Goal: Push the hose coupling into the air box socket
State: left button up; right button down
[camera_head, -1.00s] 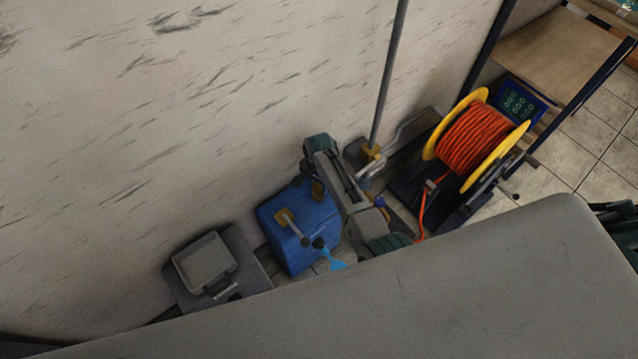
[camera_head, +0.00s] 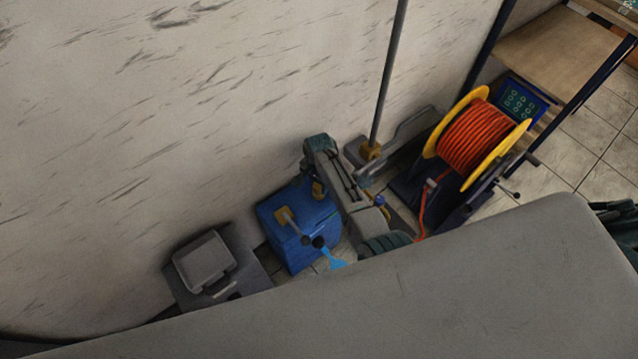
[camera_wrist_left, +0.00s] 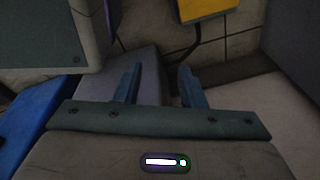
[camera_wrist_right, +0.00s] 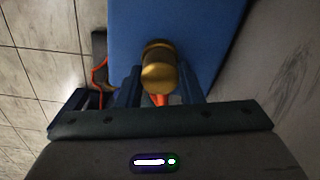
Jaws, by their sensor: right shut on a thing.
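The air box (camera_head: 298,245) is a blue box on the floor against the wall in the head view. Its blue face (camera_wrist_right: 205,30) fills the top of the right wrist view. My right gripper (camera_wrist_right: 160,80) is shut on the brass hose coupling (camera_wrist_right: 158,68), with orange hose showing just below it. The coupling is in front of the blue face; I cannot tell whether it touches, and the socket is not clearly visible. My left gripper (camera_wrist_left: 160,85) is open and empty above a pale grey surface.
A yellow reel (camera_head: 476,135) of orange hose stands right of the box. A grey unit (camera_head: 205,265) sits left of it. A pole (camera_head: 387,75) rises behind. Open tiled floor (camera_head: 590,150) lies right.

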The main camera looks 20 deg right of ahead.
jog(key=c, duration=0.9)
grip_release()
notch_tip(320, 180, up, 9)
jog(key=shift+r+p, duration=0.15)
jog(key=shift+p, duration=0.45)
pick_arm(q)
jog(key=shift+s+a+f, duration=0.2)
jog(key=shift+s+f, duration=1.2)
jog(key=shift+s, duration=0.15)
pick_arm(e)
jog(key=shift+r, duration=0.7)
